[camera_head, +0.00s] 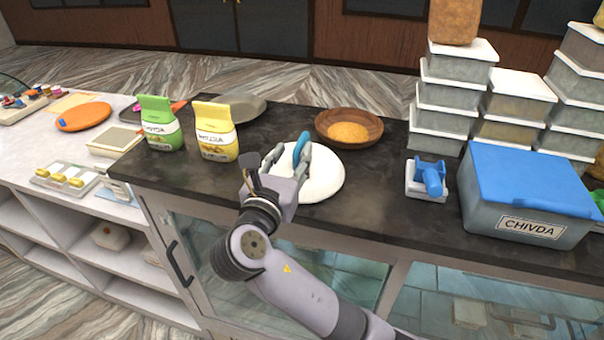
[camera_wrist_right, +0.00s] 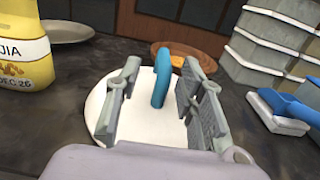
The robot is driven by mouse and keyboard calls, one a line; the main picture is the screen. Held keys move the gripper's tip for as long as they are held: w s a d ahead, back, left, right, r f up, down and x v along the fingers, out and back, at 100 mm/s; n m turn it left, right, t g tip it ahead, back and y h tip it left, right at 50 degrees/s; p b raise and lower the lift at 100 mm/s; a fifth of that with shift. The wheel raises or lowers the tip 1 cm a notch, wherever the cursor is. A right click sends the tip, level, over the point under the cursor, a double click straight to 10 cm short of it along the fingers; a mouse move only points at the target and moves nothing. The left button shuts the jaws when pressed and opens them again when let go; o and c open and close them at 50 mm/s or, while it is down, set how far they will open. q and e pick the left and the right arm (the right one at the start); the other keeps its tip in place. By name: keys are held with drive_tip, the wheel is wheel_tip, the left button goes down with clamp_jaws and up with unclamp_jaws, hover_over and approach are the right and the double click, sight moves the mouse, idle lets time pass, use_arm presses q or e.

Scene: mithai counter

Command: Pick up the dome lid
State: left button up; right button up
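The dome lid (camera_head: 322,178) is a round white lid with a blue loop handle (camera_head: 300,145), lying on the dark counter in the head view. It also shows in the right wrist view (camera_wrist_right: 145,125) with its blue handle (camera_wrist_right: 161,80) standing up. My right gripper (camera_head: 290,155) is over the lid's near left part with its fingers apart. In the right wrist view the open fingers (camera_wrist_right: 161,68) are on either side of the handle, with gaps between. The fingers hide part of the lid. My left gripper is not in view.
A wooden bowl (camera_head: 363,138) of orange food stands just behind the lid. Green (camera_head: 160,125) and yellow (camera_head: 215,132) packets stand to the left. A blue-and-white scoop item (camera_head: 427,180), a blue-lidded CHIVDA box (camera_head: 520,185) and stacked containers (camera_head: 445,95) are to the right.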

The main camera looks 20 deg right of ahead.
sight(299, 147)
drive_tip(key=shift+w+d+b, duration=0.25)
drive_tip(key=shift+b, duration=0.15)
drive_tip(key=b+x, duration=0.3)
drive_tip(key=x, duration=0.1)
drive_tip(key=shift+d, duration=0.3)
drive_tip(key=shift+w+d, duration=0.1)
drive_tip(key=shift+w, duration=0.1)
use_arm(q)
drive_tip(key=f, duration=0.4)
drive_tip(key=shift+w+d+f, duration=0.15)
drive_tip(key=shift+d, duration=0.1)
use_arm(e)
drive_tip(key=shift+r, duration=0.15)
drive_tip(key=shift+s, duration=0.1)
drive_tip(key=shift+c, duration=0.2)
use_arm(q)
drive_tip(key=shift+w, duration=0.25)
use_arm(e)
clamp_jaws()
